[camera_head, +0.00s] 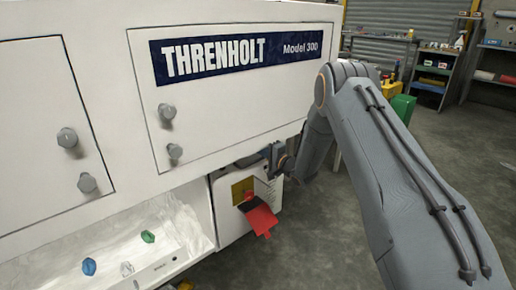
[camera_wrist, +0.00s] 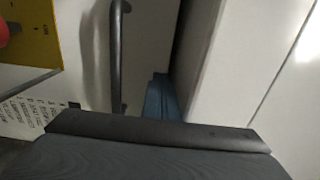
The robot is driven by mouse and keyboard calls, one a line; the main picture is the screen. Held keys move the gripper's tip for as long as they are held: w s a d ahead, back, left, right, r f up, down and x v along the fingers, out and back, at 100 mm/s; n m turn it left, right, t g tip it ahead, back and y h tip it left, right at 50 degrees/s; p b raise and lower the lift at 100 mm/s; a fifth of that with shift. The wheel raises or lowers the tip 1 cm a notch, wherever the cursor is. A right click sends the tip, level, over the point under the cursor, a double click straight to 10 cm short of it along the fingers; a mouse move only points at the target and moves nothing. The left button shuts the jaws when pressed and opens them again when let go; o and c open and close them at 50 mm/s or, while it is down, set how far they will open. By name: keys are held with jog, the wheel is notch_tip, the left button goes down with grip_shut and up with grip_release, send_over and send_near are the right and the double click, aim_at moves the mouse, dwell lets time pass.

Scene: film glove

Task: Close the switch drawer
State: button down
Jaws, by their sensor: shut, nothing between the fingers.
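The switch drawer (camera_head: 228,222) is a white box low on the machine, below the right door. My gripper (camera_head: 276,158) is at the drawer's upper right edge, partly hidden by my arm; contact cannot be told. In the wrist view my shut, empty gripper (camera_wrist: 160,132) fills the bottom. Ahead of it are a dark upright bar handle (camera_wrist: 117,55) on the pale front and the yellow plate (camera_wrist: 32,38) at left. A dark gap separates the front from a white panel at right.
The white THRENHOLT machine (camera_head: 240,110) has doors with grey knobs (camera_head: 167,112). An open white tray (camera_head: 190,232) holds small blue, clear and green pieces at lower left. Something blue (camera_wrist: 160,100) shows in the gap.

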jog(key=shift+s+r+p, duration=0.15)
jog(key=shift+s+p, duration=0.1)
jog(key=shift+p, duration=0.15)
jog(key=p+v, duration=0.2)
jog(key=v, duration=1.1)
jog(key=s+r+n+g+h, duration=0.4)
jog(key=s+r+n+h, duration=0.15)
jog(key=r+h, duration=0.35)
jog(key=s+a+r+n+g, duration=0.1)
jog(key=s+r+n+g, duration=0.25)
jog(key=s, duration=1.05)
jog(key=s+a+r+n+g+h+p, duration=0.15)
jog(key=s+g, duration=0.25)
jog(key=s, duration=1)
jog(key=s+a+r+n+g+y, duration=0.1)
jog(key=s+r+n+g, duration=0.25)
jog(key=s, duration=1.05)
jog(key=d+r+m+h+p, duration=0.1)
jog(key=d+r+m+p, duration=0.2)
jog(key=d+r+p, duration=0.5)
jog(key=p, duration=0.7)
jog(key=c, duration=2.5)
grip_release()
jog(key=shift+d, duration=0.15)
